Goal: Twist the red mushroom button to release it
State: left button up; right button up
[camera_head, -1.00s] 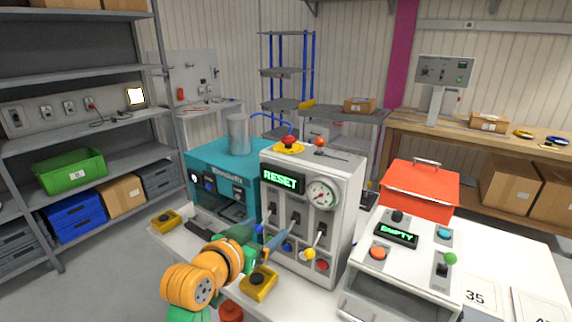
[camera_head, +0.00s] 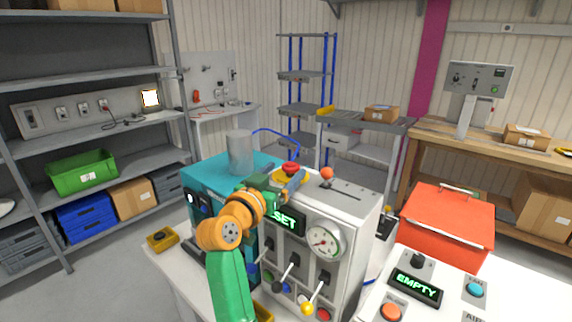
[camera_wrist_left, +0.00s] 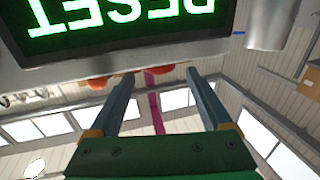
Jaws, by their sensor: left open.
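The red mushroom button (camera_head: 291,167) sits on a yellow base (camera_head: 283,182) on top of the grey machine with the RESET display (camera_head: 289,219). My left gripper (camera_head: 293,185) is raised at the machine's upper front edge, just in front of the button, and partly covers the yellow base and display. In the left wrist view its two fingers (camera_wrist_left: 163,88) are spread with nothing between them. Beyond the upside-down display (camera_wrist_left: 120,18), two red shapes peek past the machine's edge there; I cannot tell surely which is the button. My right gripper is not in view.
A red ball knob (camera_head: 326,173) stands right of the button. A metal cylinder (camera_head: 239,152) stands on the teal machine (camera_head: 213,176) at left. A gauge (camera_head: 323,242) and levers are on the machine's front. A red box (camera_head: 447,228) stands at right.

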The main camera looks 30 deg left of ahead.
pick_arm(q)
jog(key=shift+w+a+f, duration=0.15)
jog(key=shift+w+f, duration=0.05)
jog(key=shift+w, duration=0.85)
jog(key=shift+w+f, duration=0.15)
jog(key=shift+w, duration=0.05)
jog(key=shift+s, duration=0.25)
jog(key=c, duration=0.6)
grip_shut()
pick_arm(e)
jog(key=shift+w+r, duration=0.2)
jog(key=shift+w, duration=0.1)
